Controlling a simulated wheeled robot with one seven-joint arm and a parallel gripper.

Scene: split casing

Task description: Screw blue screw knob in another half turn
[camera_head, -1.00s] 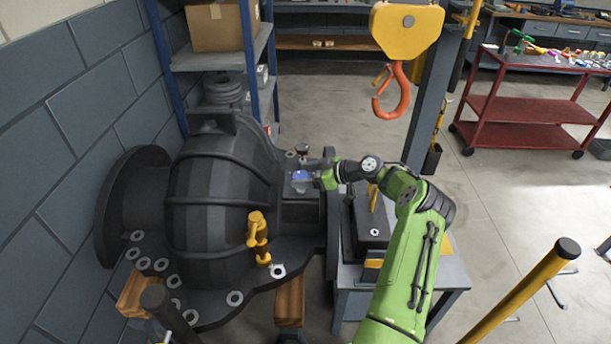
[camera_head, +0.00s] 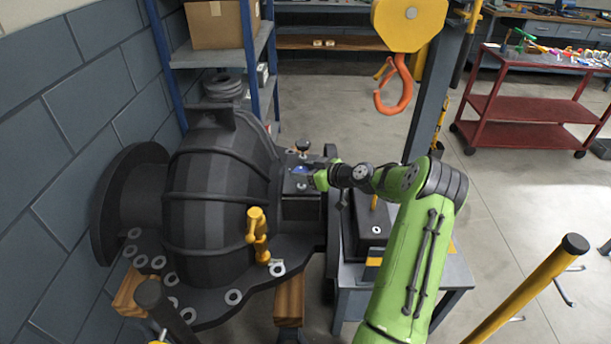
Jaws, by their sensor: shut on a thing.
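The blue screw knob (camera_head: 299,170) sits on the dark top of the casing (camera_head: 222,193), at its right side. Only a small blue patch of it shows. My gripper (camera_head: 307,175) is at the knob, at the end of my green arm reaching in from the right. It is small here and partly hidden by my wrist, but it appears shut on the knob. How far the knob is screwed in cannot be told.
A second, dark-topped knob (camera_head: 303,146) stands just behind the blue one. A yellow fitting (camera_head: 257,236) rises from the casing's front flange. An orange hook (camera_head: 394,92) hangs behind my arm. A grey table (camera_head: 453,272) stands to the right.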

